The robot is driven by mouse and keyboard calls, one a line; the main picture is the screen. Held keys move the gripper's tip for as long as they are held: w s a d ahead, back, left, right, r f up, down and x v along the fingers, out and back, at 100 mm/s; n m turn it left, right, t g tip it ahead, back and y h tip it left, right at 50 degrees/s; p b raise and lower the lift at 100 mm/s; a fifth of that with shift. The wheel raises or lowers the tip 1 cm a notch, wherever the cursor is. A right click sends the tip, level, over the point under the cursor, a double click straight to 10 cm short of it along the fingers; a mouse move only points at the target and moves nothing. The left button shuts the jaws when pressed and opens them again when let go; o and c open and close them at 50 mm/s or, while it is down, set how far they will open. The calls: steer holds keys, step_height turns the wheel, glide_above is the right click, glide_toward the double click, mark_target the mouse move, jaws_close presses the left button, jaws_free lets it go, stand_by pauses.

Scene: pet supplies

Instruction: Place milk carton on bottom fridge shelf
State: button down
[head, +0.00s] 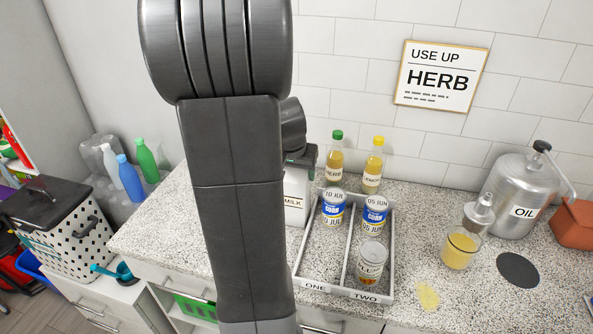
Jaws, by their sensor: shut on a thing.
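The milk carton (297,197) is white with a "MILK" label and stands upright behind my arm, just left of the divided tray. My arm hides its left side. My gripper (301,158) is at the carton's top and shut on it; its fingertips are mostly hidden by the arm. I cannot tell whether the carton's base touches the counter.
The grey tray (347,291), marked ONE and TWO, holds several cans. Two bottles, HERB (335,163) and LEMON (372,170), stand behind it. The speckled counter (150,232) is clear at left.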

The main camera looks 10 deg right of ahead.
steer(key=shift+f, duration=0.1)
steer(key=shift+c, duration=1.8)
jaws_free()
